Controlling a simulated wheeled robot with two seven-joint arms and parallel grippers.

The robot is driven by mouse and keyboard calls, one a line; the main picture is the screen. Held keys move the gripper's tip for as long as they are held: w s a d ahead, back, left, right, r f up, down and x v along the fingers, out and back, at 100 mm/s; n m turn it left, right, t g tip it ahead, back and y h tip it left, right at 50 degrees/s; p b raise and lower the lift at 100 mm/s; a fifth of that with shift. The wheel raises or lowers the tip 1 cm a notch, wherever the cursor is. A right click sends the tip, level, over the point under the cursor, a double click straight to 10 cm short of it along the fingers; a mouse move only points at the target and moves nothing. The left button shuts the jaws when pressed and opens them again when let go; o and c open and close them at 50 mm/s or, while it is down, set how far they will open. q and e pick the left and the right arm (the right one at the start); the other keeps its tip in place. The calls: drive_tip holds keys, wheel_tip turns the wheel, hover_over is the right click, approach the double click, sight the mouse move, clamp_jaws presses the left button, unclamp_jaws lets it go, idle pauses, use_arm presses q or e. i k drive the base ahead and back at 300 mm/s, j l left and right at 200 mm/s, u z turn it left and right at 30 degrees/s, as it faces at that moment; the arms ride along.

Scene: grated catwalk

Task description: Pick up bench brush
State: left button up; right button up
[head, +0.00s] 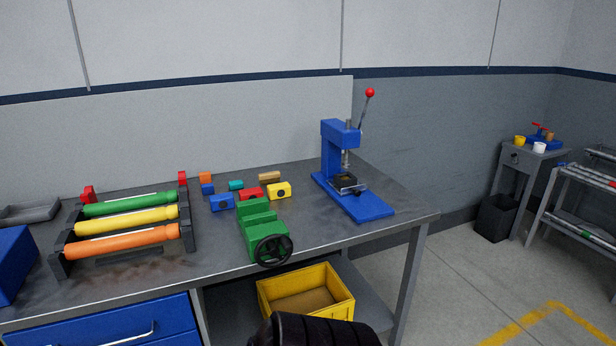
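I cannot clearly make out a bench brush. A small tan, wood-coloured piece (269,177) lies at the back of the grey workbench (215,270), behind the yellow block; it is too small to tell whether it is the brush. Neither of my grippers shows. A black ribbed part, probably of my own arm, shows at the bottom edge and covers part of the yellow crate's front.
A rack of coloured rollers (125,220) stands left on the bench. A green vise (262,230) with a black handwheel is at the front edge. Several small blocks lie behind it. A blue press (350,170) stands right. A yellow crate (335,315) sits below.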

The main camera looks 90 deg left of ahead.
sight(271, 177)
drive_tip(key=u, duration=3.05)
drive_tip(key=z, duration=4.05)
drive_tip(key=u, duration=4.05)
